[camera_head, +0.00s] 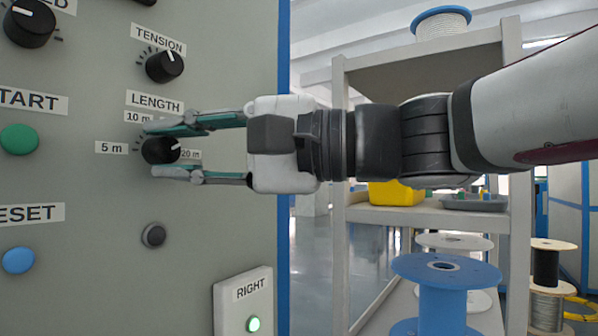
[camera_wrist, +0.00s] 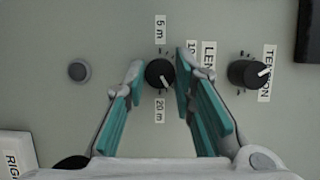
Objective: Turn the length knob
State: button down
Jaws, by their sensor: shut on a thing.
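The black length knob (camera_head: 158,151) is on the grey panel, under the LENGTH label (camera_head: 154,103). Its white pointer faces right, towards the 20 m label (camera_head: 191,154); the 5 m label (camera_head: 112,147) is on its left and the 10 m label (camera_head: 138,116) at its upper left. My gripper (camera_head: 163,150) is shut on this knob, one teal finger above it and one below. In the wrist view the knob (camera_wrist: 158,75) sits between the fingertips (camera_wrist: 160,65), its pointer slanting down and right on the 20 m side.
The tension knob (camera_head: 165,66) is just above. A dark round button (camera_head: 153,235) is below, and a RIGHT box with a lit green button (camera_head: 253,323) is lower right. Green START (camera_head: 18,139) and blue RESET (camera_head: 18,260) buttons are at left. A shelf (camera_head: 430,215) stands behind my arm.

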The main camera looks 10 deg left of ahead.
jog(key=m+y+b, duration=0.1)
jog(key=m, duration=0.2)
jog(key=m+t+y+b, duration=0.1)
jog(key=m+b, duration=0.1)
jog(key=shift+f+m, duration=0.2)
jog(key=shift+m, duration=0.2)
jog(key=shift+b, duration=0.3)
jog(key=c, duration=1.3)
grip_release()
jog(key=shift+c, duration=0.2)
jog(key=d+f, duration=0.2)
jog(key=d, duration=0.9)
jog(key=shift+s+d+f, duration=0.15)
jog(key=shift+s+d, duration=0.15)
jog(key=shift+d, duration=0.1)
